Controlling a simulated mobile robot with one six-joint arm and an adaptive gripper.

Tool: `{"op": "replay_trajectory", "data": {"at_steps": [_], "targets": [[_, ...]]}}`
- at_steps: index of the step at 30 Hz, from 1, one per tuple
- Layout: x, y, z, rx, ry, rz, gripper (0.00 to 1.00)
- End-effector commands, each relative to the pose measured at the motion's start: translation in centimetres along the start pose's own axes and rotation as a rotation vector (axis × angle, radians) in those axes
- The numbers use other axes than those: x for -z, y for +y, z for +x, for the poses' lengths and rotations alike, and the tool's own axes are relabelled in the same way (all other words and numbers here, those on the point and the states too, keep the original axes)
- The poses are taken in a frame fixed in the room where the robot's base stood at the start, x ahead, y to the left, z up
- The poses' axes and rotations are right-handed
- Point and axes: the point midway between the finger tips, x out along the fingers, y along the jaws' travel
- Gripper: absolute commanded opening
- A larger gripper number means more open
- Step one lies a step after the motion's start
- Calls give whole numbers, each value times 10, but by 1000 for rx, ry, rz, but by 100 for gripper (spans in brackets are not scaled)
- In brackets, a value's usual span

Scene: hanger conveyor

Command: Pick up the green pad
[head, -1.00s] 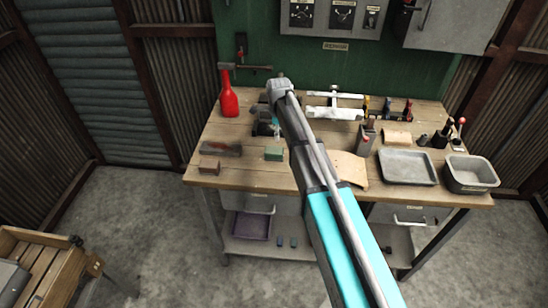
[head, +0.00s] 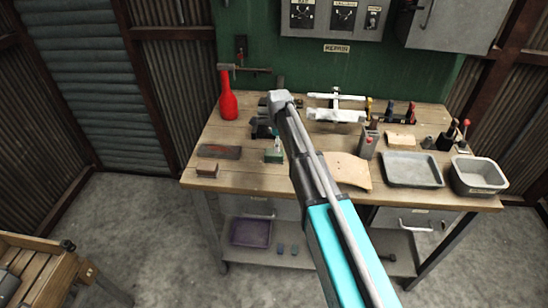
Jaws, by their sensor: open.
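The green pad (head: 273,157) is a small block lying on the wooden workbench, left of centre and near the front. My gripper (head: 275,147) is over the pad, pointing down, with its tip close to the pad's top. It is open and holds nothing that I can see. The fingers are small in the head view, and I cannot tell whether they touch the pad.
A dark red-brown block (head: 219,151) and a small brown block (head: 207,170) lie left of the pad. A red bottle (head: 228,100) stands at the back left. A tan sheet (head: 348,171), grey tray (head: 412,169) and metal bin (head: 478,176) are to the right.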

Motion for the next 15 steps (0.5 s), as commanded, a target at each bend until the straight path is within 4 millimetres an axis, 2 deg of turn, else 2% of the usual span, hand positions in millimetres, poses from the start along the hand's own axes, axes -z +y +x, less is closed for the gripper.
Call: {"op": "replay_trajectory", "data": {"at_steps": [8, 15], "targets": [[0, 0, 3, 0, 0, 0, 100], [2, -1, 17, 0, 0, 1, 100]]}}
